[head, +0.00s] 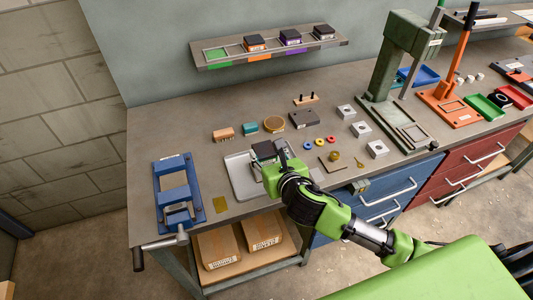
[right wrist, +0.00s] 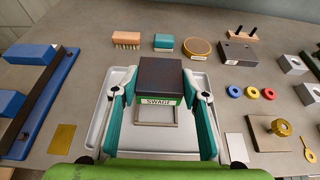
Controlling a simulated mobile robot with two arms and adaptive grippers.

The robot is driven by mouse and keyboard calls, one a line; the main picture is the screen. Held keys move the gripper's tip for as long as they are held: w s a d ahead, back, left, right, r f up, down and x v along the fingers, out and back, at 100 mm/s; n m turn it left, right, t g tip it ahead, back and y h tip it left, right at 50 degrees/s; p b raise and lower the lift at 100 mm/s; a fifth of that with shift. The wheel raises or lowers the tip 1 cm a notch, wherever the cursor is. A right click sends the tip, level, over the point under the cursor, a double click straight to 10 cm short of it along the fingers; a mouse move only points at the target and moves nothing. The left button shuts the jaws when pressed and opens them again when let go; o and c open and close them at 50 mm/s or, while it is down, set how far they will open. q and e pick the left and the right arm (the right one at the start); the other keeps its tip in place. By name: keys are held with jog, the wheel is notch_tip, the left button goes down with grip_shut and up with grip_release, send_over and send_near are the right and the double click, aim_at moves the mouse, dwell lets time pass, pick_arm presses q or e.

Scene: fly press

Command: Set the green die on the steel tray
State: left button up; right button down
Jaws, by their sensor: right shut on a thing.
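The green die (right wrist: 160,77) is a dark block with a green band and a white label reading SWAGE. My right gripper (right wrist: 160,92) is shut on it, one teal finger at each side. The steel tray (right wrist: 98,132) lies below and around the die in the right wrist view. In the head view the die (head: 264,149) shows over the back right part of the tray (head: 241,184), partly covered by my right gripper (head: 270,160). I cannot tell whether the die touches the tray. My left gripper is not in view.
A blue fixture (head: 178,190) stands left of the tray. A brush (head: 223,134), a teal block (head: 249,128) and a round tin (head: 274,125) sit behind it. A wall shelf (head: 268,52) holds other dies beside an empty green-marked place. A green press (head: 400,70) stands right.

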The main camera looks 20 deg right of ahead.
aim_at(268, 163)
notch_tip(268, 163, down, 3)
jog(key=b, duration=0.3)
jog(key=shift+f+b, duration=0.45)
jog(key=shift+f, duration=0.4)
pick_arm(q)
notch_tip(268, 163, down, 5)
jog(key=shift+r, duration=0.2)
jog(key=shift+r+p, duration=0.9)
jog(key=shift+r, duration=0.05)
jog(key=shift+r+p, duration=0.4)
pick_arm(e)
jog(key=shift+f, duration=0.5)
dwell(1.4)
pick_arm(q)
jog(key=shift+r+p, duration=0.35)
jog(key=shift+p, duration=0.05)
dwell(0.6)
